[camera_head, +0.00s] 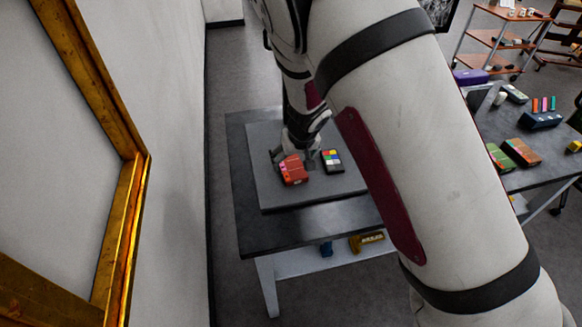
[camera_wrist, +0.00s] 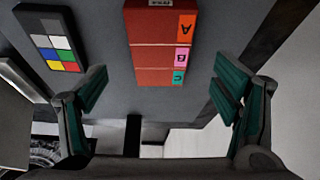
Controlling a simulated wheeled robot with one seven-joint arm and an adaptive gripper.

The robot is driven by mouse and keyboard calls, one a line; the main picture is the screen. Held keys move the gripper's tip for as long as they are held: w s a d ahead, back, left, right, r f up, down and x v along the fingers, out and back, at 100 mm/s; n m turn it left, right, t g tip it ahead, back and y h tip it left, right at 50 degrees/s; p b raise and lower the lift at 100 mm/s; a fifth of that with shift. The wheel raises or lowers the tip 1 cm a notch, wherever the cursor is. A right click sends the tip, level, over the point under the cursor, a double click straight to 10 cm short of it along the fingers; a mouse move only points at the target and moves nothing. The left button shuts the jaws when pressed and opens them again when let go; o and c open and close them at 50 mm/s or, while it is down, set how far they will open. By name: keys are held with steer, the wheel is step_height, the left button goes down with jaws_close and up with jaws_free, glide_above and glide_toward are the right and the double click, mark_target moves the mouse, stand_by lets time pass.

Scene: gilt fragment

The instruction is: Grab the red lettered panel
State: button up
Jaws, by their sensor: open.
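The red lettered panel (camera_head: 292,170) is a small red block lying on a grey board on the table. In the wrist view the panel (camera_wrist: 150,50) shows orange, pink and teal tabs lettered A, B and C along one side. My gripper (camera_head: 296,155) is just above and behind it in the head view. In the wrist view my gripper (camera_wrist: 160,92) has its green-padded fingers wide apart, one on each side of the panel's line, with nothing between the tips. The panel's upper end runs out of the wrist view.
A colour-checker card (camera_head: 332,160) lies close beside the panel, and it also shows in the wrist view (camera_wrist: 54,50). The grey board (camera_head: 325,195) has free room in front. A gold frame (camera_head: 130,220) stands left; another loaded table (camera_head: 545,170) stands right.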

mark_target(291, 165)
steer(key=x, duration=0.5)
steer(key=shift+w, duration=0.1)
steer(key=c, duration=1.3)
